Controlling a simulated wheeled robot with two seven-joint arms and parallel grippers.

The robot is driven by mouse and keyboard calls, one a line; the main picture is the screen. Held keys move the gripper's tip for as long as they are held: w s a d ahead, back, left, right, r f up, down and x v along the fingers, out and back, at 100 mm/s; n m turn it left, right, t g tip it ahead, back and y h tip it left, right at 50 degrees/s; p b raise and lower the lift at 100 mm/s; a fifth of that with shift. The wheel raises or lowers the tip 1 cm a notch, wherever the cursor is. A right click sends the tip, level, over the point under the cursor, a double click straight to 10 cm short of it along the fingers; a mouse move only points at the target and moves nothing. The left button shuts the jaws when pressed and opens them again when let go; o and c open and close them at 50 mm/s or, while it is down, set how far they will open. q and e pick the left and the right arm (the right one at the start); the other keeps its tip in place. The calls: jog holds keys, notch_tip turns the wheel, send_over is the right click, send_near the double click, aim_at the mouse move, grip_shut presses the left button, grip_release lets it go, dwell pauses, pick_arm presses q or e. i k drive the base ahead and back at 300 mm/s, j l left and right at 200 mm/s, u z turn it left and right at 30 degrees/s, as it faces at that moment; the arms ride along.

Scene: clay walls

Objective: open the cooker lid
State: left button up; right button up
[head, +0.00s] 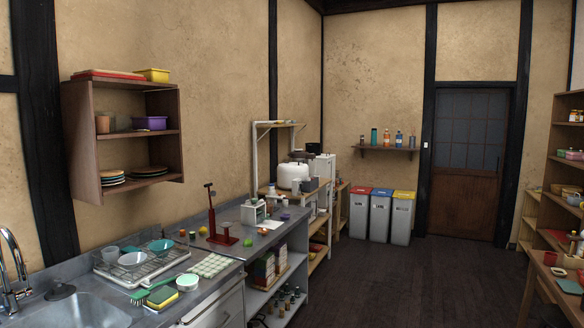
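A white rounded appliance that looks like the cooker (293,177) stands on a wooden shelf unit beyond the metal counter, against the left wall. Its top looks closed, but it is too small and far to make out the lid edge or a button. Neither of my grippers is in the head view.
A metal counter (226,243) with a sink (85,312), a dish rack (142,265) and a red stand (222,236) runs along the left. Several bins (380,214) stand at the back wall by a wooden door (465,170). The dark floor (400,285) in the middle is clear. Wooden shelves (560,130) and a table line the right.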

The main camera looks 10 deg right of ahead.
aim_at(291, 167)
jog(key=i+l+z, duration=0.35)
jog(key=i, duration=0.15)
jog(key=i+z, duration=0.35)
jog(key=i, duration=0.2)
jog(key=i+l+z, duration=0.2)
jog(key=i, duration=2.05)
jog(key=i+u, duration=0.1)
jog(key=i, duration=0.55)
jog(key=i+u, duration=0.1)
jog(key=i, duration=0.6)
jog(key=i+l+u, duration=0.1)
jog(key=i, duration=0.55)
